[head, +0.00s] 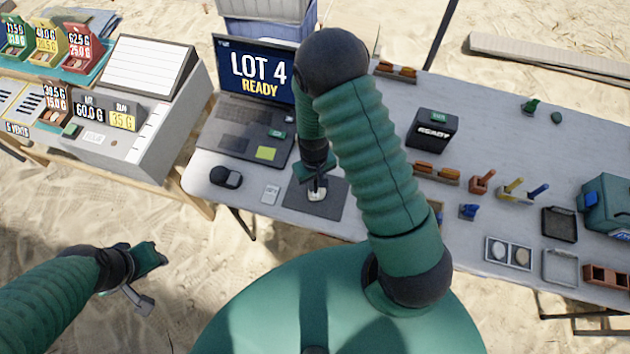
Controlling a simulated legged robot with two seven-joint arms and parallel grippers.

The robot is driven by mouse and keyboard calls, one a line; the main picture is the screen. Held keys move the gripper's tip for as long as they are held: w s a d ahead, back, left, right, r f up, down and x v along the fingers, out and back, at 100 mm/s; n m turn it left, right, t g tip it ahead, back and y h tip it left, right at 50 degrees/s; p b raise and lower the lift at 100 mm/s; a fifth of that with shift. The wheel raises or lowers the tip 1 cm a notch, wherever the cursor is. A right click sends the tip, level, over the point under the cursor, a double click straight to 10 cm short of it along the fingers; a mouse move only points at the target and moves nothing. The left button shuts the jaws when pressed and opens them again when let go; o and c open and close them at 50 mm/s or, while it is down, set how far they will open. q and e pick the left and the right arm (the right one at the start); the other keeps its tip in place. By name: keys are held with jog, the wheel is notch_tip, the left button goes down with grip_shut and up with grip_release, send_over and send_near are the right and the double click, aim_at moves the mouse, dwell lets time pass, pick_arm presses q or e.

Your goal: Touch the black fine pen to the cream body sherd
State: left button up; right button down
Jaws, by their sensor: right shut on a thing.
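The cream body sherd (317,194) lies on a dark grey mat (328,208) in front of the laptop. My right gripper (316,178) points down right above the sherd. It is shut on a thin dark thing, seemingly the black fine pen, which the fingers mostly hide. The lower end of the pen is at or very near the sherd; I cannot tell whether they touch. My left gripper (146,279) is open and empty, over the sand at the lower left, away from the table.
A laptop (246,112) reading "LOT 4 READY" stands behind the mat. A dark mouse (226,176) and a small pale device (271,193) lie left of it. A black "READY" box (432,129), trays (508,253) and several small tools fill the right side.

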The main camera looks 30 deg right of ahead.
jog(key=shift+f+b, duration=0.45)
jog(key=shift+f, duration=0.15)
dwell(0.8)
dwell(0.8)
jog(key=shift+r+p, duration=3.6)
jog(key=shift+r, duration=0.5)
jog(key=shift+f, duration=0.1)
